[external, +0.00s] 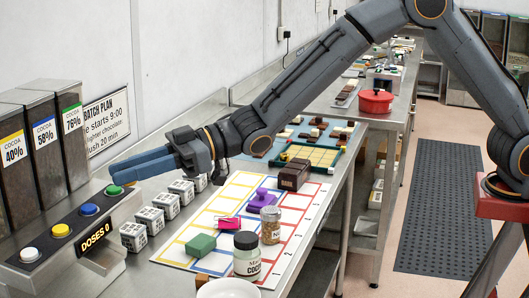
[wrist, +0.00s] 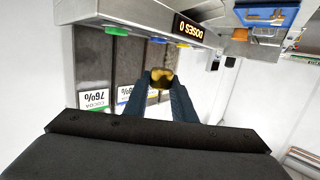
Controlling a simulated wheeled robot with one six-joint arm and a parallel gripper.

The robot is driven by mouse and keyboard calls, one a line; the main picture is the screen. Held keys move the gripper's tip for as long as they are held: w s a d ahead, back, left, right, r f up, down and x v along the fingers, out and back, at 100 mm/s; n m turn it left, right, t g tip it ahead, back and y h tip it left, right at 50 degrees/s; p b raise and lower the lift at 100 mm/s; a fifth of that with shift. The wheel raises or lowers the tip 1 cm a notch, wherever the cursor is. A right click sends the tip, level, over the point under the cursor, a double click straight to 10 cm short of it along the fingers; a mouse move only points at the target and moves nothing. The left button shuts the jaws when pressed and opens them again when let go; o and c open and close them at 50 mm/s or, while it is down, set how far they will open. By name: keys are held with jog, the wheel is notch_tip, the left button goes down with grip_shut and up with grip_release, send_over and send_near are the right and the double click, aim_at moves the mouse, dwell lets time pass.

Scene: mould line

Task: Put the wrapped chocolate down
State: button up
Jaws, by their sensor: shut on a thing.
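My gripper (external: 124,169) is stretched out to the left in the external view, its blue fingers beside the cocoa dispenser's button panel and above the bench. In the wrist view the two fingers (wrist: 160,88) close on a small gold-brown thing, the wrapped chocolate (wrist: 160,77), held at the fingertips. The chocolate cannot be made out in the external view. Nothing shows directly under it in the wrist view except the dispenser front.
The dispenser panel (external: 72,240) has several coloured buttons and reads "DOSES 0". Several white printed cubes (external: 151,220) line the bench. A white mat with coloured squares (external: 180,255) holds a green block (external: 201,245), a purple thing (external: 262,200), jars (external: 246,259) and a dark brown block (external: 294,175).

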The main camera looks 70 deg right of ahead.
jog(key=s+a+f+n+g+y, duration=0.2)
jog(key=s+a, duration=1.7)
jog(key=a, duration=0.3)
jog(key=shift+w+d+f+b, duration=0.15)
jog(key=shift+f+b, duration=0.35)
jog(key=shift+f, duration=3)
jog(key=shift+w+d+f+b, duration=0.1)
jog(key=shift+f+b, duration=0.4)
jog(key=shift+f, duration=2.95)
jog(key=shift+w+d+f+b, duration=0.15)
jog(key=shift+f+b, duration=0.35)
jog(key=shift+f, duration=3)
jog(key=o, duration=1.1)
